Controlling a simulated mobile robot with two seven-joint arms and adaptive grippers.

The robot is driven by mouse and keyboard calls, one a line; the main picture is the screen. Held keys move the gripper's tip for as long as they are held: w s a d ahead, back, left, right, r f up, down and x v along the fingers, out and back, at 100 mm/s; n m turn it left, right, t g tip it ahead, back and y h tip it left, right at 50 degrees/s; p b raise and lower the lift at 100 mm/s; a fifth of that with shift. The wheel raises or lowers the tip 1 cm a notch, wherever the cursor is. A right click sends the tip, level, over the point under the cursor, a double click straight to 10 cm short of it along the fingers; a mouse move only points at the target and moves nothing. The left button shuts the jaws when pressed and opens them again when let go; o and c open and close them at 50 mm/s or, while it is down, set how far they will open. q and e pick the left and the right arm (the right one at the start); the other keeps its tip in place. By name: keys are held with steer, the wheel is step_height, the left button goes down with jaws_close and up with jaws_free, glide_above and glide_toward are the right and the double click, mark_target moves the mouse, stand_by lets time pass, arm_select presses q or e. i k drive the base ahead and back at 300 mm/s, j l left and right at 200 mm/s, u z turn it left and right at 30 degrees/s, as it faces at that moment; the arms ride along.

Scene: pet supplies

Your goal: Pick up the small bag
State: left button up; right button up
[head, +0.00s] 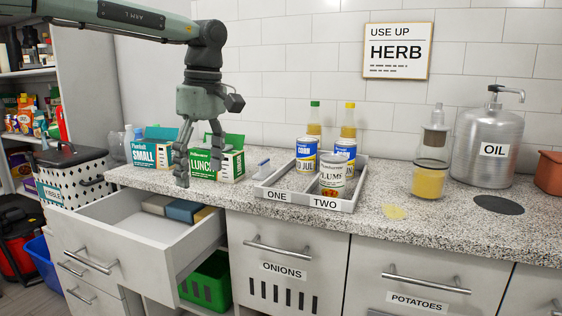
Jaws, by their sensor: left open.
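No separate loose small bag can be made out. A green and white box labelled LUNCH (229,165) with a raised flap stands just to its right. My left gripper (198,172) points down with its fingers apart, empty. In the head view it overlaps the left part of the LUNCH box, right of the SMALL box. Whether it touches either box cannot be told. My right gripper is not in view.
An open drawer (122,218) holding blocks juts out below the counter. A grey tray (348,205) marked ONE and TWO holds cans and bottles. An orange-filled jar (429,182) and OIL canister (488,143) stand at right. The KIBBLE bin (70,178) is at left.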

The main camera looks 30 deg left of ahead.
mark_target(265, 171)
steer(key=i+j, duration=0.1)
steer(key=i, duration=0.9)
